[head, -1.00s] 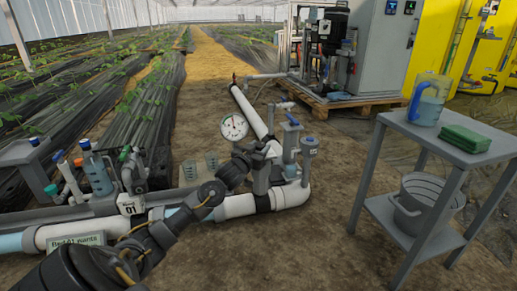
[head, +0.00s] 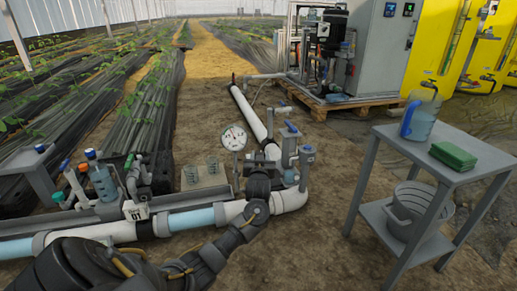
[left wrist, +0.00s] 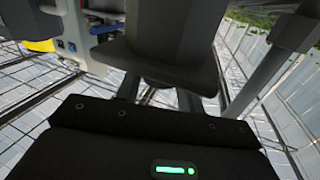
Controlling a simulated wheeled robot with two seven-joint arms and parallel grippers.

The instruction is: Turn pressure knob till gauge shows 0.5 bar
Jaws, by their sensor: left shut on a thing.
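The round white pressure gauge (head: 233,137) stands upright on the pipework in the middle of the head view. Its needle tilts up and to the left, but its numbers are too small to read. My left gripper (head: 259,182) is at the valve assembly just right of and below the gauge. It is shut on the pressure knob, which the gripper and wrist hide in the head view. In the left wrist view, a large dark grey body (left wrist: 175,50) fills the space before the gripper. My right gripper is in neither view.
Blue-topped valve fittings (head: 290,140) stand close right of my gripper. A white pipe (head: 195,218) runs below, with the bed 01 fittings (head: 105,185) at left. A grey side table (head: 465,160) with a jug (head: 420,115) and green pad stands right. Bare soil lies between.

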